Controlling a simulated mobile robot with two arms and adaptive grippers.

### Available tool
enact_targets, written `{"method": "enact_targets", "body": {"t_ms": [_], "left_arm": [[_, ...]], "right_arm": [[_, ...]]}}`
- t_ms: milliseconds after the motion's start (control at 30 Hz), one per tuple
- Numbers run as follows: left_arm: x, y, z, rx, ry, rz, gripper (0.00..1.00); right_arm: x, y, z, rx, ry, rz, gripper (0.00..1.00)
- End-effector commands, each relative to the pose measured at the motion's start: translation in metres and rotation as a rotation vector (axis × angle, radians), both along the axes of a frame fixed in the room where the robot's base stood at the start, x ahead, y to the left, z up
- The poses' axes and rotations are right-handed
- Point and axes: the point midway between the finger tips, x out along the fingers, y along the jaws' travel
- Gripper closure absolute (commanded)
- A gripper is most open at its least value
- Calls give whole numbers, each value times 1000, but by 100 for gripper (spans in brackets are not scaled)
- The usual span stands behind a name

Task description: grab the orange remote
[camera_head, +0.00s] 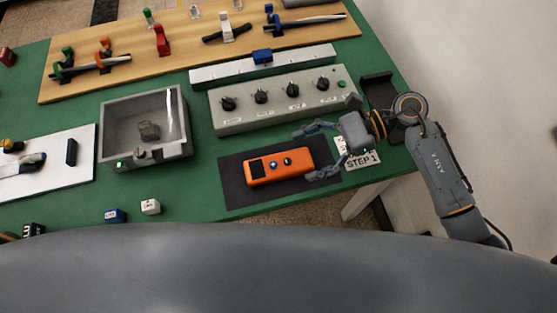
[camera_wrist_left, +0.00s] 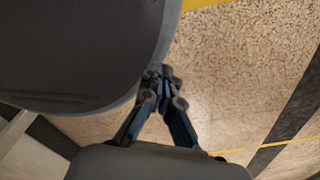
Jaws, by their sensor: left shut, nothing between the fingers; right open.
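The orange remote (camera_head: 279,166) lies flat on a dark mat (camera_head: 236,194) near the front edge of the green table, in the head view. It has a dark screen at its left end and two dark knobs. My right gripper (camera_head: 307,153) is open at the remote's right end, one finger above and one below that end in the picture. I cannot tell whether the fingers touch it. My left gripper (camera_wrist_left: 164,72) shows only in the left wrist view, shut and empty, above a speckled floor.
A grey panel with several black knobs (camera_head: 262,97) stands behind the mat. A "STEP 1" card (camera_head: 362,161) lies by my right gripper. A grey open box (camera_head: 113,148) stands left of the mat. White (camera_head: 150,207) and blue (camera_head: 115,215) cubes sit at the front edge.

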Motion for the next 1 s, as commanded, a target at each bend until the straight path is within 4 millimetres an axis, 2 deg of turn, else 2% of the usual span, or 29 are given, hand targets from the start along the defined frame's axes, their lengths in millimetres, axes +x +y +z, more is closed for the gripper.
{"method": "enact_targets", "body": {"t_ms": [167,400,567,767,800,833,1000], "left_arm": [[10,-1,5,-1,-14,0,100],[34,-3,24,-6,-51,0,100],[30,-3,26,-5,-46,0,100],[21,-2,24,-4,-31,0,100],[19,-2,24,-3,-29,0,100],[19,-2,24,-3,-28,0,100],[18,-2,24,-3,-27,0,100]], "right_arm": [[-3,11,-3,2,1,-1,19],[-12,42,-15,4,4,-1,19],[-16,54,-23,1,1,-1,19],[-16,54,-24,0,1,-1,19],[-16,54,-24,0,1,-1,21],[-15,54,-24,0,1,-1,27],[-15,54,-24,0,0,-1,62]]}}
